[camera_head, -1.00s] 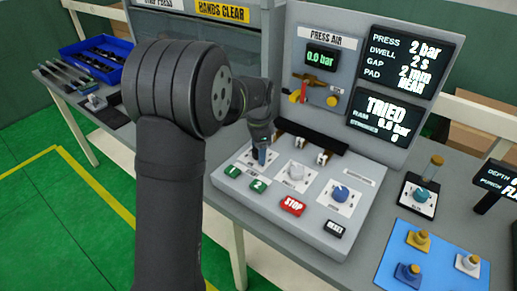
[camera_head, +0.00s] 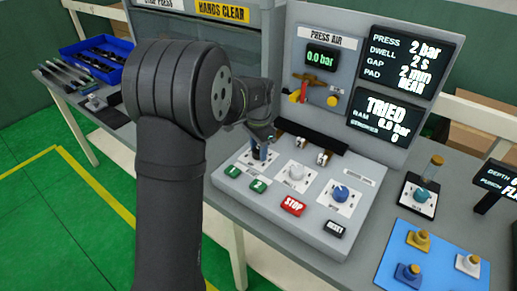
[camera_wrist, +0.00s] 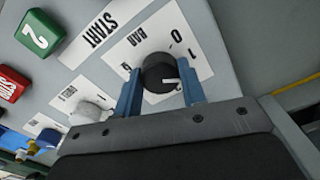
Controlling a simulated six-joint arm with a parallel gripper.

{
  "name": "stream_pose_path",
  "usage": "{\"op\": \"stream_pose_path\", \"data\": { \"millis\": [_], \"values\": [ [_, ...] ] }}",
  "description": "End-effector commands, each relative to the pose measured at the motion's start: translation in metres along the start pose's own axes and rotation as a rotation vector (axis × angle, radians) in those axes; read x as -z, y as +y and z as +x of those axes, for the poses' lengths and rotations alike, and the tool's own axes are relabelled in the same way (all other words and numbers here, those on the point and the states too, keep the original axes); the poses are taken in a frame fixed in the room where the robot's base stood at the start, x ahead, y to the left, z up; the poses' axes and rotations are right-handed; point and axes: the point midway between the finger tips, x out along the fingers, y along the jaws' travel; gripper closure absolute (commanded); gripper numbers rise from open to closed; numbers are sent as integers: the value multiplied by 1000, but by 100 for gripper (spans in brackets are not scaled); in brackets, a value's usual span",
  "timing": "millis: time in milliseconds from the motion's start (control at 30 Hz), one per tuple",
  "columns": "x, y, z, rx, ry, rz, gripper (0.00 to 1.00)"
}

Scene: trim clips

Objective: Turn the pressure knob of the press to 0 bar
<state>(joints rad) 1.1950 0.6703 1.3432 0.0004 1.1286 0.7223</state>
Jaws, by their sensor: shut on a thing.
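The pressure knob (camera_wrist: 158,70) is black with a white pointer line and sits on a white plate marked BAR, with 0 and 1 readable. In the head view my gripper (camera_head: 260,150) is at the left knob of the press panel (camera_head: 330,240) and hides most of that knob. The air display (camera_head: 321,58) reads 0.0 bar.
A white knob (camera_head: 297,172) and a blue knob (camera_head: 340,193) sit to the right on the panel. Green buttons (camera_head: 232,171) and the red STOP button (camera_head: 292,206) lie in front. The upper screen (camera_head: 410,60) lists PRESS 2 bar.

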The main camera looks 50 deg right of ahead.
Motion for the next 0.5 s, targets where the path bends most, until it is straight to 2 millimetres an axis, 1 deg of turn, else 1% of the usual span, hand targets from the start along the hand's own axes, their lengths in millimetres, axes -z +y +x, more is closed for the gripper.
{"op": "stream_pose_path", "data": {
  "millis": [500],
  "values": [
    [1,0,0,0,3,-492,85]
  ]
}}
